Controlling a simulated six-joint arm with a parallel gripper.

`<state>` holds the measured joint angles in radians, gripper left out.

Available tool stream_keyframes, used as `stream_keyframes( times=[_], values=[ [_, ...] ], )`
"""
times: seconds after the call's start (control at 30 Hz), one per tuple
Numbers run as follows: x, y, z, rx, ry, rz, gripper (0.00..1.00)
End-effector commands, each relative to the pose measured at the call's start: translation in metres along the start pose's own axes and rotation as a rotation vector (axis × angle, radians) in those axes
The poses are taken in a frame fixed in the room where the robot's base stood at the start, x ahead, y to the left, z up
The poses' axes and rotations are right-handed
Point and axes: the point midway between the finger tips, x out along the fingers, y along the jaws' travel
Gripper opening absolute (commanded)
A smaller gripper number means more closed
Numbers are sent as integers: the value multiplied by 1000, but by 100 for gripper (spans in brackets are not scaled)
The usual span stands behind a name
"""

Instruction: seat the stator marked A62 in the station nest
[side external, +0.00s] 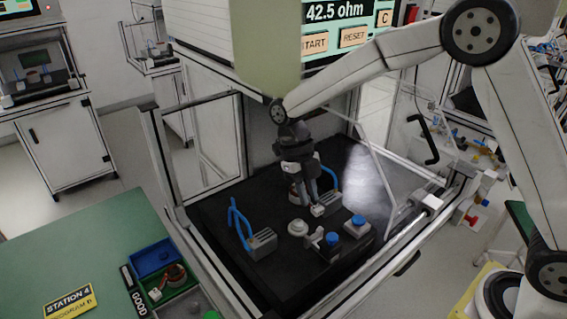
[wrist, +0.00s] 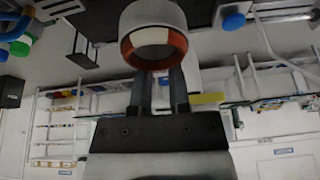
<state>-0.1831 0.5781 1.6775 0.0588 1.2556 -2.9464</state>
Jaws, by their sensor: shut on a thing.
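My gripper (side external: 308,198) is over the dark station deck, pointing down, shut on a stator (side external: 294,194). In the wrist view my gripper's fingers (wrist: 160,75) meet the stator (wrist: 153,18), a grey ring with a copper-coloured inner winding. No A62 mark can be read on it. In the side view the fingers partly hide the stator, and I cannot tell whether it touches the deck. A pale round piece (side external: 298,228) stands on the deck in front of the gripper; I cannot tell whether it is the nest.
Blue-handled clamps (side external: 262,243) stand close on both sides of the gripper. Blue-topped blocks (side external: 357,226) sit in front. Frame posts and a raised guard surround the deck. A green table (side external: 75,250) at left holds a blue bin (side external: 157,258) and a green bin with another copper-wound part (side external: 174,275).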

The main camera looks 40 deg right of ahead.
Motion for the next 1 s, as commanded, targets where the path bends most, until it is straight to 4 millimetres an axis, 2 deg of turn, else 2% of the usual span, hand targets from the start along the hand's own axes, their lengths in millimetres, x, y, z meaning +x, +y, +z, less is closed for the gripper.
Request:
stream_keyframes(
  times=[0.33,1.0],
  values=[
    [7,1,2,2,1,1,0],
    [42,2,16,2,0,1,0]
  ],
)
